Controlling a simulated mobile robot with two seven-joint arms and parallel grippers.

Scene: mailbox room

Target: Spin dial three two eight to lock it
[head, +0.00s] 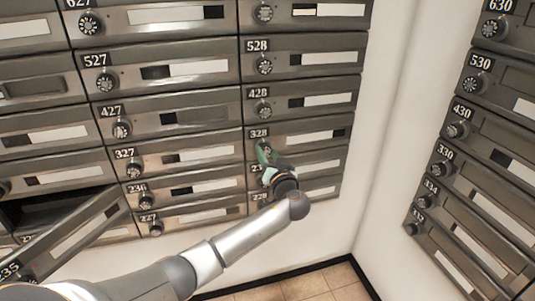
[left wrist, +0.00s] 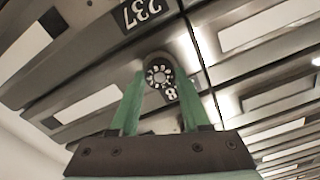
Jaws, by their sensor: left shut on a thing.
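The mailbox door 328 (head: 300,143) is in the right column of the wall, and it is closed. Its number plate (head: 259,133) shows just above my left gripper (head: 264,149). In the left wrist view, the round dial (left wrist: 160,72) with pale markings sits between the two green fingers of my left gripper (left wrist: 159,82). The fingers are shut on the dial's sides. A plate ending in 8 (left wrist: 171,94) shows beside the dial, its other digits hidden. The dial is mostly covered by the gripper in the head view. My right gripper is not in view.
Door 235 (head: 75,235) at the lower left hangs open before a dark compartment (head: 50,207). Doors 428 (head: 305,102) and 327 (head: 190,157) are closed. A second mailbox wall (head: 480,175) stands at right, beyond a white wall (head: 385,130) and tiled floor (head: 310,285).

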